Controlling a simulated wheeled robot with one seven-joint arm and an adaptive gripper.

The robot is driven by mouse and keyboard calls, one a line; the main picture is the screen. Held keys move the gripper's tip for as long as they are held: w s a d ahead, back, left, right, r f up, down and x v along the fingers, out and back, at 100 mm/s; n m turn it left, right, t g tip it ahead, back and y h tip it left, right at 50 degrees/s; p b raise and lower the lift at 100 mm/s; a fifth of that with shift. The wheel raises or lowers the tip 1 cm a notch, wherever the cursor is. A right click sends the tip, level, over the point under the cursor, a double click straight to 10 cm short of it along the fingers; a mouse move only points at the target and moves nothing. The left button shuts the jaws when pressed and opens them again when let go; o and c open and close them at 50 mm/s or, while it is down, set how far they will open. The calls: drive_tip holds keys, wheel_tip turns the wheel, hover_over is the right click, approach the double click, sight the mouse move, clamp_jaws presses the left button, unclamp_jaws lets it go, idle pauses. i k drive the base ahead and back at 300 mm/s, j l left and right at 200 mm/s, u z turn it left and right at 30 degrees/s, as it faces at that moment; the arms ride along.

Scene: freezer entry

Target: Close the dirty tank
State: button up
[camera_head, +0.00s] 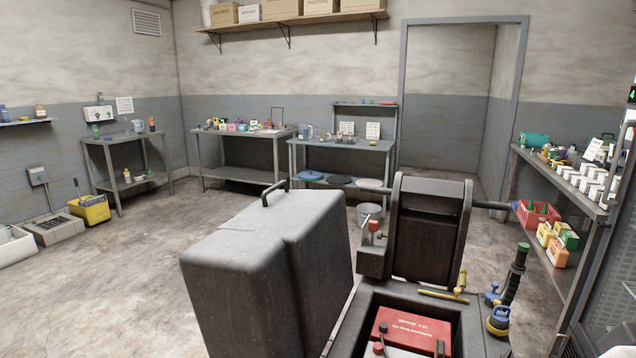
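A large dark grey tank (265,270) with rounded edges and a black handle (272,192) on top stands in the near middle. I take it for the dirty tank. It stands to the left of an open compartment (360,325) in a grey machine body. A red battery (412,328) with white lettering shows inside that compartment. Behind the compartment rises an upright dark panel (428,225) with a bar at its top. The hinge or joint of the tank is hidden. My gripper is not in view, so its place relative to the tank cannot be seen.
A shelf (560,180) with boxes lines the right wall. Benches (240,137) stand at the back.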

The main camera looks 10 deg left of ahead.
sight(276, 280)
drive_tip(key=j+z, duration=0.15)
drive_tip(key=j, duration=0.4)
drive_tip(key=j+z, duration=0.1)
drive_tip(key=j, duration=0.5)
drive_tip(key=j+z, duration=0.15)
drive_tip(key=j, duration=0.4)
drive_tip(key=k+j+z, duration=0.15)
drive_tip(key=j, duration=0.4)
drive_tip(key=j+z, duration=0.1)
drive_tip(key=j, duration=0.45)
drive_tip(key=i+j+z, duration=0.25)
drive_tip(key=j, duration=0.55)
drive_tip(key=i+j+z, duration=0.2)
drive_tip(key=j, duration=0.6)
drive_tip(key=i+j+z, duration=0.1)
drive_tip(key=j+z, duration=0.15)
drive_tip(key=j, duration=0.55)
drive_tip(key=j+z, duration=0.2)
drive_tip(key=j, duration=0.65)
drive_tip(key=i, duration=0.05)
